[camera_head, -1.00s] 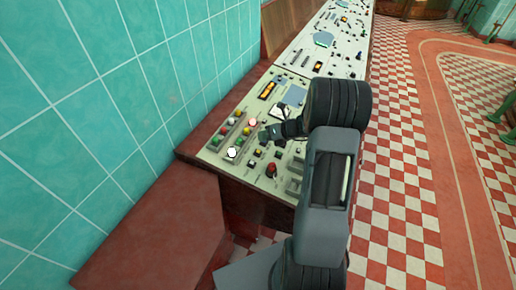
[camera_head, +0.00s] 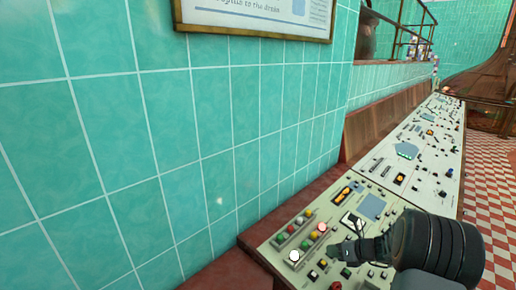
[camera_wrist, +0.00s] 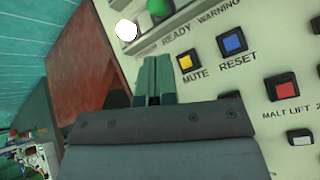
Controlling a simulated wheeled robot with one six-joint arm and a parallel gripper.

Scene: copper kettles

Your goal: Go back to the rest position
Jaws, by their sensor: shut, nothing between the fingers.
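My gripper (camera_head: 341,249) is above the near end of the cream control panel (camera_head: 285,262) in the head view. In the wrist view my gripper (camera_wrist: 154,72) has its two fingers side by side, closed and empty. Just beyond the fingertips are a yellow MUTE button (camera_wrist: 187,62) and a blue RESET button (camera_wrist: 233,43). A lit white lamp (camera_wrist: 126,30) and a green lamp (camera_wrist: 160,8) are above them. I cannot tell whether the fingertips touch the panel.
A teal tiled wall (camera_head: 200,130) runs along the left, with a framed sign (camera_head: 262,16) at the top. The panel row stands on a red-brown ledge (camera_head: 222,272) and continues to the back right. Checkered floor (camera_head: 490,215) is open on the right.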

